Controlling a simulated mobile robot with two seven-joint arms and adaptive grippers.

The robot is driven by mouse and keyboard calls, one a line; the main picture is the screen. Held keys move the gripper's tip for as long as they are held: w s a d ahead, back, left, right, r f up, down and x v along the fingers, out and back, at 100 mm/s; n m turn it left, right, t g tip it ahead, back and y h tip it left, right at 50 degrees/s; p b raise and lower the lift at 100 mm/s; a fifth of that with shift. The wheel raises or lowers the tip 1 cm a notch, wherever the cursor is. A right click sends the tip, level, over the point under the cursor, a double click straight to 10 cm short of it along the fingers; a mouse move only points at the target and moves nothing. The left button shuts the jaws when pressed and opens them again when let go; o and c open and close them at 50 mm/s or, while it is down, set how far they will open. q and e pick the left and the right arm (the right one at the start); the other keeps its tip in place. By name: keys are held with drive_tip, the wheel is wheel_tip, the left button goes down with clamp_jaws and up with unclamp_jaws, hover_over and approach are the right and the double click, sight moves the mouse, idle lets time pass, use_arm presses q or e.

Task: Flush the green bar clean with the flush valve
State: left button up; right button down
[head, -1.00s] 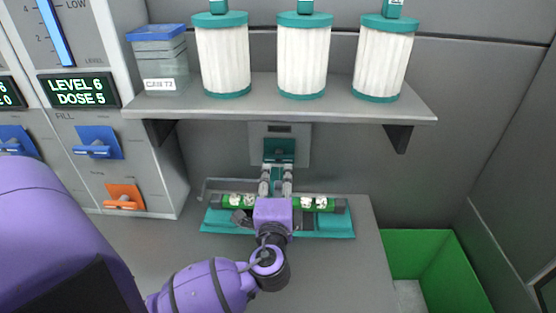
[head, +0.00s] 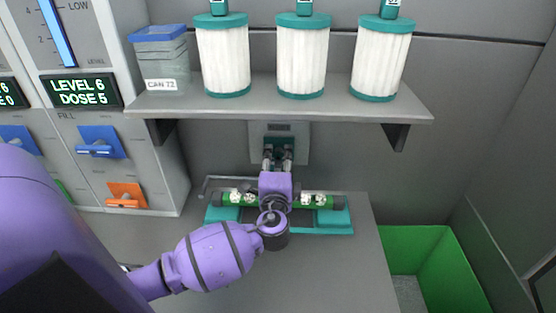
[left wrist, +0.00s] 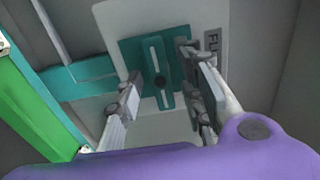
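The green bar (head: 322,201) with white patches on both its sides lies across a teal cradle (head: 338,222) on the counter; its middle is hidden by my arm. The flush valve (head: 281,140), a teal lever on a grey wall plate, is behind and above it. My left gripper (head: 278,157) reaches over the bar to the valve. In the left wrist view its fingers (left wrist: 158,90) are apart, on either side of the teal valve lever (left wrist: 156,62); I cannot tell whether they touch it. Part of the green bar (left wrist: 38,108) shows at left there. My right gripper is not in view.
A shelf (head: 270,103) with several white-and-teal canisters (head: 304,62) and a clear can (head: 160,60) hangs above. A panel with blue (head: 100,142) and orange (head: 126,195) levers stands at left. A green bin (head: 440,265) is at right. The front counter is clear.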

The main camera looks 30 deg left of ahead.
use_arm(q)
clamp_jaws()
drive_tip(key=shift+f, duration=0.1)
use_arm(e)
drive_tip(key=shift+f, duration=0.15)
use_arm(q)
drive_tip(key=shift+f+n+b, duration=0.1)
drive_tip(key=shift+n+b, duration=0.35)
drive_tip(key=shift+n, duration=0.45)
drive_tip(key=n+b, duration=0.1)
drive_tip(key=n, duration=0.1)
drive_tip(key=shift+n, duration=0.3)
drive_tip(key=n+b, duration=0.2)
drive_tip(key=n, duration=0.3)
drive_tip(key=n+b, duration=0.1)
drive_tip(key=n, duration=0.2)
drive_tip(key=shift+r+n, duration=0.2)
drive_tip(key=shift+n, duration=1)
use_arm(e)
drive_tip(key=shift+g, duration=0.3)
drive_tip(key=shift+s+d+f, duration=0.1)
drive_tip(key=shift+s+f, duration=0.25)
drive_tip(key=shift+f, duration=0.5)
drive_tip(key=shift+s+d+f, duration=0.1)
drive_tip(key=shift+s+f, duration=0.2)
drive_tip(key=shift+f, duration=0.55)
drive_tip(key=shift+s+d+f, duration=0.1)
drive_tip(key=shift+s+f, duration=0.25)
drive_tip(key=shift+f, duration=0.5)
